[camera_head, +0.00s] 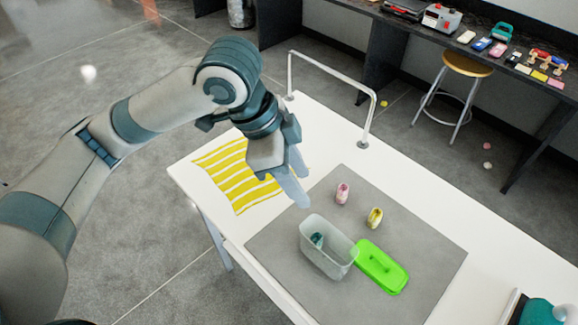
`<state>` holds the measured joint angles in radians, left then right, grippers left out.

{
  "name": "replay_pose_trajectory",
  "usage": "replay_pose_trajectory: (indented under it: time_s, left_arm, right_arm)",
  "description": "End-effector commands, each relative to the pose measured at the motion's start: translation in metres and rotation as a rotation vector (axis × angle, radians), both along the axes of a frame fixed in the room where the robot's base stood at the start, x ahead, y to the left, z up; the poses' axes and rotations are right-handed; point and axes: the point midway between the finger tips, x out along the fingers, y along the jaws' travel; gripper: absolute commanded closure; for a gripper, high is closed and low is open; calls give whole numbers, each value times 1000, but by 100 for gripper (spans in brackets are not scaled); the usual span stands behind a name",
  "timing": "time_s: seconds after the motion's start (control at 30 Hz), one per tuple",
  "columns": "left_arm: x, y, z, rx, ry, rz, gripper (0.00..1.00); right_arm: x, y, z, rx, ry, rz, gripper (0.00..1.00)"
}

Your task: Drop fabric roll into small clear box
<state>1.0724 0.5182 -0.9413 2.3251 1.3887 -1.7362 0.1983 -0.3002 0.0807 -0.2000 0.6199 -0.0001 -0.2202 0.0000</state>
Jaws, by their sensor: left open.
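The small clear box (327,250) stands upright and open on the grey mat (285,275) on the white table. A dark teal item (317,240) lies inside it and may be a fabric roll. A pink roll (342,194) and a yellow roll (375,217) stand on the mat behind the box. The bright green lid (381,267) lies to the right of the box. My left gripper (300,188) is open and empty above the table, left of the pink roll and behind the box. My right gripper is not in view.
A yellow-and-white striped cloth (238,178) lies at the table's left end, partly behind my left gripper. A pale metal rail (330,68) rises from the back edge. A teal object (543,311) sits at the lower right. A stool (459,80) stands beyond the table.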

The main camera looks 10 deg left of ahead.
Motion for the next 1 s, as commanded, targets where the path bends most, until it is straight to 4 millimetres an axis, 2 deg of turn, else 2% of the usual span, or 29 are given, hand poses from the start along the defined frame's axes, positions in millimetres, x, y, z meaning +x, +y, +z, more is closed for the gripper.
replay_pose_trajectory:
  time_s: [0.1, 0.33, 1.0]
  left_arm:
    - [0, 8, 18, 0, -5, 0, 56]
    - [-2, 16, 38, 0, -2, 1, 56]
    - [-3, 17, 41, 0, 0, 0, 56]
  right_arm:
    - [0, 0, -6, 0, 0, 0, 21]
    - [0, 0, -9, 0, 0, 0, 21]
    - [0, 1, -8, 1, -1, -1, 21]
